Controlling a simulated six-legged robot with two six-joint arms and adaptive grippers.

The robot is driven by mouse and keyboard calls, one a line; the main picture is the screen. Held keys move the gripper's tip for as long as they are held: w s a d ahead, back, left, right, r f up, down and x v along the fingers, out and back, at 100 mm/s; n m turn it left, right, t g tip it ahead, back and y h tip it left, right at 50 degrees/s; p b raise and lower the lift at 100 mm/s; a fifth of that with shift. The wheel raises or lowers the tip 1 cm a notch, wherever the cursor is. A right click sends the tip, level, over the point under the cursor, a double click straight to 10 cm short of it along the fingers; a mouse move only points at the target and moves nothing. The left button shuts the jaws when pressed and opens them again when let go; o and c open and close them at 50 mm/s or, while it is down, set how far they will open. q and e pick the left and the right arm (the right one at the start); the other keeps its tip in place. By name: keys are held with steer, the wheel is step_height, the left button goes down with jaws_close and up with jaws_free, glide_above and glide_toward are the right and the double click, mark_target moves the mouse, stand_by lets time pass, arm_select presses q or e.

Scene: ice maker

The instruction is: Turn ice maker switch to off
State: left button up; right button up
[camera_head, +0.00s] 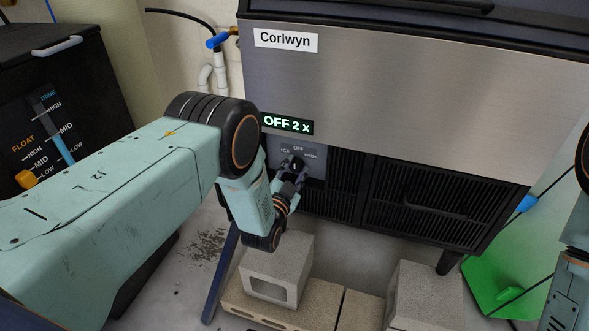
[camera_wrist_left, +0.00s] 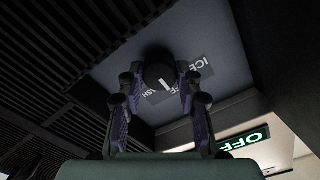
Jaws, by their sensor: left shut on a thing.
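The ice maker (camera_head: 400,100) is a large steel-fronted machine with a "Corlwyn" label. Its switch (camera_head: 297,163) is a black round knob on a small grey panel (camera_head: 313,152) marked ICE, OFF and a third word too small to read surely. A lit display (camera_head: 286,124) above the panel reads "OFF 2 x". My left gripper (camera_head: 293,178) is at the knob from below. In the left wrist view its fingers (camera_wrist_left: 160,90) are shut on the knob (camera_wrist_left: 160,70), one on each side. The knob's white pointer line shows there. My right gripper is outside the views.
Black vent grilles (camera_head: 425,205) lie right of the panel. Concrete blocks (camera_head: 275,262) stand on the floor below. A black box with level gauges (camera_head: 50,130) stands at the left. A green object (camera_head: 500,290) lies at the lower right.

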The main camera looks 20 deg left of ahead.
arm_select(q)
steer(key=o, duration=1.2)
steer(key=shift+c, duration=0.2)
steer(key=s, duration=1.2)
steer(key=shift+a, duration=0.2)
